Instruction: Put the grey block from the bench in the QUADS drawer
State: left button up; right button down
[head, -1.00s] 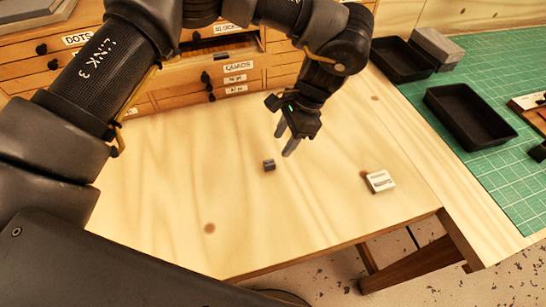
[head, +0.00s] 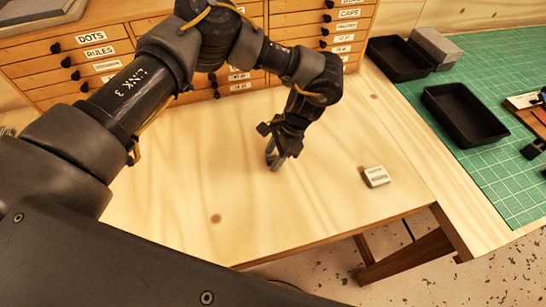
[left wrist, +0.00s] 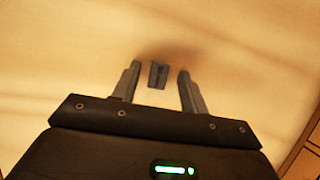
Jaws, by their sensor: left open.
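The small grey block (left wrist: 157,74) lies on the pale wooden bench (head: 160,190); in the left wrist view it sits between the fingertips, with a gap on each side. My left gripper (head: 273,162) is open and points down close over that spot. In the head view the fingers cover the block, so I cannot make it out there. The left gripper also shows in the left wrist view (left wrist: 159,70). The QUADS drawer is hidden behind my left arm in the head view. My right gripper is not in view.
A white labelled block (head: 376,176) lies right of my gripper on the bench. Labelled wooden drawers (head: 90,58) line the back. Black trays (head: 465,115) and a grey slab (head: 436,47) stand at the right by a green mat (head: 500,180). The bench's front left is clear.

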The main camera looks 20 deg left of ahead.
pick_arm(q)
jog(key=shift+d+r, duration=0.1)
jog(key=shift+c, duration=0.2)
jog(key=shift+s, duration=0.15)
jog(key=shift+c, duration=2.4)
grip_shut()
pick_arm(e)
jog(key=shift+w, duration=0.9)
pick_arm(q)
jog(key=shift+r, duration=0.1)
